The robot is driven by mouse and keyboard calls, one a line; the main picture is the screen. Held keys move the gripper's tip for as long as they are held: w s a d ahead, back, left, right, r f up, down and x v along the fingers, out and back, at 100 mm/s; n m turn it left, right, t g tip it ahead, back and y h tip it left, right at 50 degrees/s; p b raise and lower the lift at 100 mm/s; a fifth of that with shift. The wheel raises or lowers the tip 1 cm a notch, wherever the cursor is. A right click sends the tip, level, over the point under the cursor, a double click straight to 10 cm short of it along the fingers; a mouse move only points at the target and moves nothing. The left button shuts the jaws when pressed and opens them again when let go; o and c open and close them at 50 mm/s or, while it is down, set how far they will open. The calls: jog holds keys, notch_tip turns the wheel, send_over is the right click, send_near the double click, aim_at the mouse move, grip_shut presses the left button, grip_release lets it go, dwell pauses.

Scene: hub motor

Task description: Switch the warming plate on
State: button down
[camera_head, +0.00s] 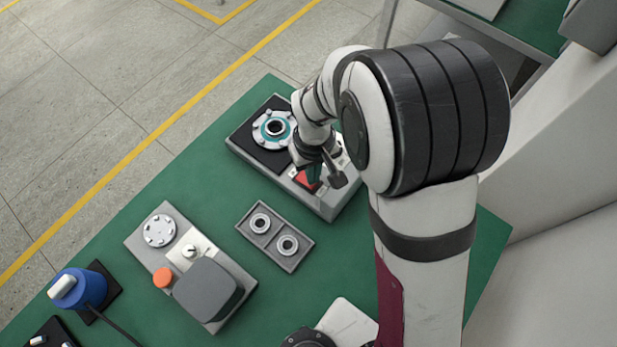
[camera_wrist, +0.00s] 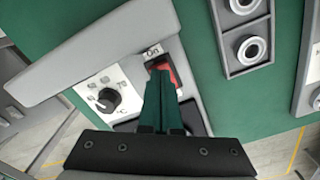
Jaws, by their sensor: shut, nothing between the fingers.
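The warming plate (camera_head: 259,160) is a grey unit with a black top at the back of the green table. A hub part with a teal ring (camera_head: 274,128) lies on its black top. A red switch (camera_head: 307,180) sits on its control panel, and in the wrist view the red switch (camera_wrist: 166,74) is beside an "On" label (camera_wrist: 153,51). A black temperature knob (camera_wrist: 107,101) is on the white dial plate. My gripper (camera_head: 318,172) is shut and empty, and in the wrist view its green fingertips (camera_wrist: 160,78) cover part of the switch. I cannot tell whether they touch it.
A grey tray (camera_head: 262,241) with two metal rings is left of my arm. Another grey station (camera_head: 221,318) has an orange button (camera_head: 163,278) and a white flanged disc (camera_head: 160,231). A blue device (camera_head: 88,290) stands at the left. Green table between them is clear.

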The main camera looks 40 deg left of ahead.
jog(key=shift+f, duration=0.55)
jog(key=shift+r, duration=3.55)
jog(key=shift+d, duration=0.1)
jog(key=s+d+r+m, duration=0.1)
jog(key=d+r+m, duration=0.25)
jog(key=d, duration=0.35)
jog(key=s+d+r+m+y, duration=0.1)
jog(key=d+r+m, duration=0.25)
jog(key=d, duration=0.35)
jog(key=s+d+r+m, duration=0.1)
jog(key=d+r+m, duration=0.2)
jog(key=d+m, duration=0.3)
jog(key=s+d+m, duration=0.4)
jog(key=s+d, duration=0.2)
jog(key=shift+s+r+m+y, duration=0.25)
jog(key=shift+s+m+y, duration=0.05)
jog(key=shift+s+y, duration=0.1)
